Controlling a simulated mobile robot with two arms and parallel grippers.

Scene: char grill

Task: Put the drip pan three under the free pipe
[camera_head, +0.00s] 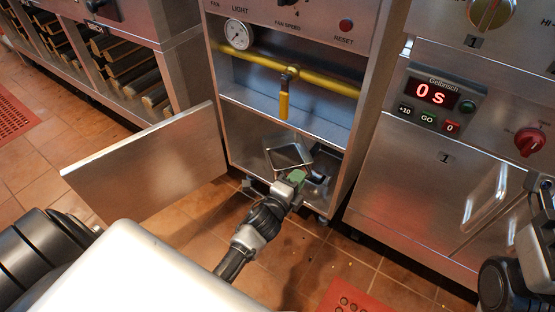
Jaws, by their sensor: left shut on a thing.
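A small square metal drip pan (288,154) is tilted inside the lower compartment of the open cabinet (240,150). No number is readable on it. My left gripper (296,177) reaches in from below and is shut on the pan's near side. I cannot make out a separate free pipe. A dark metal shape beside the gripper is partly hidden. Part of my right arm shows at the right edge; its gripper's fingers are not clear.
The cabinet's door (150,170) stands open to the left. A shelf (290,117) divides the compartments. A closed appliance with a timer (435,93) stands right. A rack of logs (130,75) stands left. Red mats (355,300) lie on the tiled floor.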

